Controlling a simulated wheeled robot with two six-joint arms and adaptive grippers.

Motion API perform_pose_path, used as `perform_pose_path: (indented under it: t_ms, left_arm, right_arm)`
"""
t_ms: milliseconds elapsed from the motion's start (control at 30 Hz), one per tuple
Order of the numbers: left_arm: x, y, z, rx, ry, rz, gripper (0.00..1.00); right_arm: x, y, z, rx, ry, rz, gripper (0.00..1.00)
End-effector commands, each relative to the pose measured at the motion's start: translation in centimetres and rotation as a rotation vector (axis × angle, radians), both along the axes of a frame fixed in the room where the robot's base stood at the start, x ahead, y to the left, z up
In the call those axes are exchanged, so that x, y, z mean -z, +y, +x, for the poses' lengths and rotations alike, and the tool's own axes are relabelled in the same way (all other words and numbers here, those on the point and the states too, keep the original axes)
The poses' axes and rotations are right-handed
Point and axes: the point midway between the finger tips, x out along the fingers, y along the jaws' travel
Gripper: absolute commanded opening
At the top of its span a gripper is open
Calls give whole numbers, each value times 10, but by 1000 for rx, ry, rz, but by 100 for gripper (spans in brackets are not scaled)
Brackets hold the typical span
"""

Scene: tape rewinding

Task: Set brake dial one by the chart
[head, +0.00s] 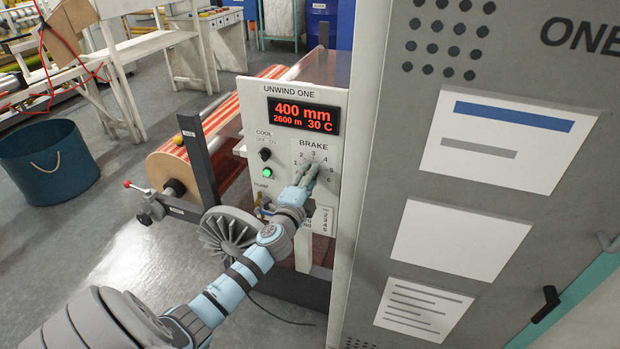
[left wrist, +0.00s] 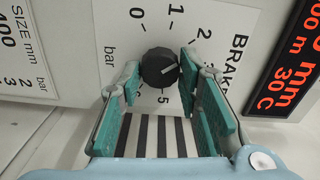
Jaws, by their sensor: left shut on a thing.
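The black brake dial (left wrist: 159,68) sits on the white UNWIND ONE panel (head: 335,120). Its white line points right in the left wrist view, toward a part of the scale covered by a finger. The numbers 0, 1, 2 and 5 show there. My left gripper (head: 306,176) is shut on the dial, its teal pads (left wrist: 160,88) on either side of it. The red display (head: 303,116) reads 400 mm, 2600 m, 30 C. A chart headed SIZE mm and bar (left wrist: 30,50) shows partly at the left of the wrist view. My right gripper is not in view.
A green-lit button (head: 267,173) and a black COOL knob (head: 265,154) sit left of the dial. The grey cabinet (head: 400,120) with paper sheets stands close on the right.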

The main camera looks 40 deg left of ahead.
Motion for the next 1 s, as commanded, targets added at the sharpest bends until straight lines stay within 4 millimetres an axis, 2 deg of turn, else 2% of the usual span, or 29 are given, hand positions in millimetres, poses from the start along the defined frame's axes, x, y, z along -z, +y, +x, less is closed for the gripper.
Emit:
perform_pose_path:
  t_ms: [67, 100, 200, 567, 667, 900, 1000]
  left_arm:
    - [-3, -1, 1, 2, -6, 2, 3]
    - [-3, -1, 1, 2, -6, 2, 34]
    - [-3, 0, 1, 2, -5, 1, 50]
    - [0, -1, -5, 0, -1, 0, 51]
    - [0, -6, -21, 1, -1, 1, 51]
    - [0, -29, -83, 2, 1, 0, 51]
    - [0, -36, -101, 2, 0, 0, 51]
  right_arm:
    - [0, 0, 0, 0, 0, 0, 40]
    - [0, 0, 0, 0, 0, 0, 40]
    - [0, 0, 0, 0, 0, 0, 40]
    - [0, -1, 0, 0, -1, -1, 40]
    - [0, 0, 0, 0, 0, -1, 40]
    - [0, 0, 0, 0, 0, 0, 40]
    - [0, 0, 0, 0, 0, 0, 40]
